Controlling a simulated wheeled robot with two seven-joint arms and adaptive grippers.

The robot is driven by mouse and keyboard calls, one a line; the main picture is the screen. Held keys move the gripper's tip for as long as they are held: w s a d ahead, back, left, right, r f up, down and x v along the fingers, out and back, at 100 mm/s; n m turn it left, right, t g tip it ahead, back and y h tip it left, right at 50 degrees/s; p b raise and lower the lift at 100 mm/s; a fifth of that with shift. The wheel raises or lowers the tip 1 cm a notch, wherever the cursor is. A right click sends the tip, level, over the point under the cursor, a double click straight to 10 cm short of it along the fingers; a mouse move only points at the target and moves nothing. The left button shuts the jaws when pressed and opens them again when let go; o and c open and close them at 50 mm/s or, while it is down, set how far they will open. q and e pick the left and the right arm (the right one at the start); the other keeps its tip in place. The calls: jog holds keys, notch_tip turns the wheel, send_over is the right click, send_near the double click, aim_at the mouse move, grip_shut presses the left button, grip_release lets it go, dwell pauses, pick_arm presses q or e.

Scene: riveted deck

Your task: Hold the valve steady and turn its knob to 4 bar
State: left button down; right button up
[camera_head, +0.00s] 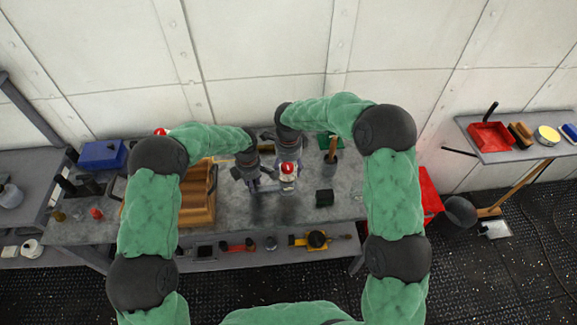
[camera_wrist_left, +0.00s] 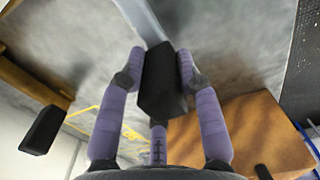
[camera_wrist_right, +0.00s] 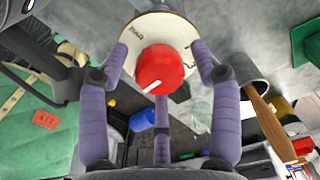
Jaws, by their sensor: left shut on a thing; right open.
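The valve shows a red knob (camera_wrist_right: 160,69) with a white pointer line, over a round white dial (camera_wrist_right: 140,33) in the right wrist view. The pointer aims to the lower left there; the dial marks are too small to read surely. In the head view the red-topped valve (camera_head: 288,169) stands on the bench. My right gripper (camera_wrist_right: 162,70) is over the knob, its fingers open and spread around it. My left gripper (camera_wrist_left: 160,75) is shut on a black grip (camera_wrist_left: 159,85), which seems joined to a grey bar (camera_wrist_left: 140,18). Whether that bar belongs to the valve is hidden.
A wooden rack (camera_head: 198,207) stands left of the grippers on the grey bench (camera_head: 230,215). A black block (camera_head: 324,198) and a pot with a wooden-handled tool (camera_head: 329,167) stand to the right. A blue box (camera_head: 102,155) sits at the far left.

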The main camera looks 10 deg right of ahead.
aim_at(288, 165)
jog(key=c, duration=1.1)
jog(key=shift+n, duration=1.7)
jog(key=o, duration=1.1)
jog(key=shift+r, duration=0.1)
notch_tip(288, 165, up, 12)
